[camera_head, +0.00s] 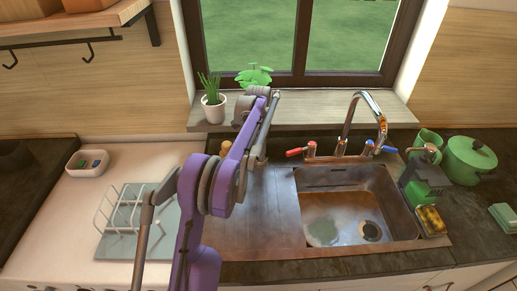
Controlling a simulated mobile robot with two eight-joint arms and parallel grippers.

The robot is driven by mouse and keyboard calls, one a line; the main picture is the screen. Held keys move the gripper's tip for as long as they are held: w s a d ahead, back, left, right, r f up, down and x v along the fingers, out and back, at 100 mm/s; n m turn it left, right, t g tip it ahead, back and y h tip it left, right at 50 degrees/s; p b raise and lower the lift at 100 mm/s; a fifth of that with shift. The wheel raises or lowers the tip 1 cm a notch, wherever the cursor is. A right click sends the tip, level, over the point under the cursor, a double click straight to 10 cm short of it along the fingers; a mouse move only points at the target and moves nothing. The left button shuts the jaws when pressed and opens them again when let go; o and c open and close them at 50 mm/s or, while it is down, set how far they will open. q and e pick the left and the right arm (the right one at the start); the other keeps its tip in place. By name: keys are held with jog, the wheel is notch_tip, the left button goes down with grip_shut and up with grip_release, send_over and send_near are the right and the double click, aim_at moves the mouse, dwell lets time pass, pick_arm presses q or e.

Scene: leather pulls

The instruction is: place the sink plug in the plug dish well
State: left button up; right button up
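A dark round piece (371,231) with a pale rim sits at the right of the sink basin floor; I cannot tell whether it is the sink plug or the open drain. A small white dish (87,170) stands at the left on the pale counter, with small green and blue pieces in it; I cannot tell whether it is the plug dish, and no well is clear. One purple arm of mine rises from the bottom left of centre towards the window sill. Its fingertips cannot be made out. My other gripper does not show.
A wire rack (128,212) stands on a grey-green mat. The tap (362,118) rises behind the sink. A green pot (468,162), a dark green caddy (424,184) and a yellow sponge (430,220) stand right of it. Potted plants stand on the sill (315,112).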

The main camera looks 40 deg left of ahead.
pick_arm(q)
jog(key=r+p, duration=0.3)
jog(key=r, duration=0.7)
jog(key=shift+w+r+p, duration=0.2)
jog(key=shift+p, duration=0.2)
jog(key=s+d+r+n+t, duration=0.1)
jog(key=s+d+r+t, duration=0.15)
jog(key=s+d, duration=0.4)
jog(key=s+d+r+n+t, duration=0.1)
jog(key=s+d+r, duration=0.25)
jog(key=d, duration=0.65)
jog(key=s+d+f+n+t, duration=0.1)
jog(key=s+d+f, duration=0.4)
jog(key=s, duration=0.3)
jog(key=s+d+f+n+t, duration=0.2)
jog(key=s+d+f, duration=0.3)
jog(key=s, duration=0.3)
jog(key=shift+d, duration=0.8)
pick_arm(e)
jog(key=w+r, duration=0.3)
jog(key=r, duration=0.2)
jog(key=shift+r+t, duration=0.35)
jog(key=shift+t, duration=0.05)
